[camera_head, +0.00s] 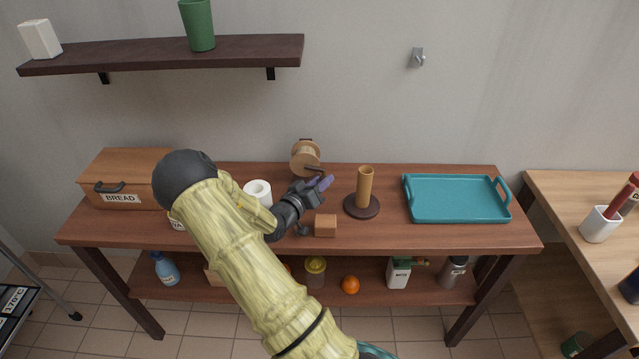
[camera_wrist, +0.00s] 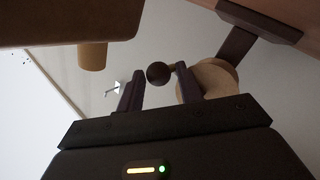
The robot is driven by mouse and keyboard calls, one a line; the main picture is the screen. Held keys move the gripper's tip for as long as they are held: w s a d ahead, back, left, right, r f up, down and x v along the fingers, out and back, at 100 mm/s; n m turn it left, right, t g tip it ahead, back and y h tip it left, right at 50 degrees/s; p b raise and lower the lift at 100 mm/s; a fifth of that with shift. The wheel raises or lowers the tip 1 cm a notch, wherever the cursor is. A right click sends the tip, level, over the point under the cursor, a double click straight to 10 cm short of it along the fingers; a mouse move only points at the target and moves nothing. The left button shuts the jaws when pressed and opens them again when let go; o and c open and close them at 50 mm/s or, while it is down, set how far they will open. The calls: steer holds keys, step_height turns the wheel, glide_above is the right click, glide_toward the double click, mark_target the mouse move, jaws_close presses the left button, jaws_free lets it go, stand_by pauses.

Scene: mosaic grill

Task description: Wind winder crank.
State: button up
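The winder (camera_head: 305,158) is a pale wooden spool on a dark stand at the back of the table. Its dark crank (camera_head: 314,169) sticks out at the lower right of the spool. My gripper (camera_head: 321,183) is just in front of the crank. In the wrist view, a dark round knob (camera_wrist: 158,74) appears between the two fingers of my gripper (camera_wrist: 158,88), with gaps on both sides. The gripper is open. The spool (camera_wrist: 212,80) shows behind the right finger. How far the knob lies from the fingertips is hard to tell.
An upright wooden post (camera_head: 365,183) on a dark round base stands right of my gripper. A small wooden block (camera_head: 325,226) lies in front. A white roll (camera_head: 258,190) is to the left, a teal tray (camera_head: 456,216) to the right. A bread box (camera_head: 124,165) stands far left.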

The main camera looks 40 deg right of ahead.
steer(key=shift+o, duration=0.8)
steer(key=v, duration=1.7)
steer(key=shift+a+b, duration=0.25)
steer(key=shift+b, duration=0.1)
steer(key=shift+c, duration=0.2)
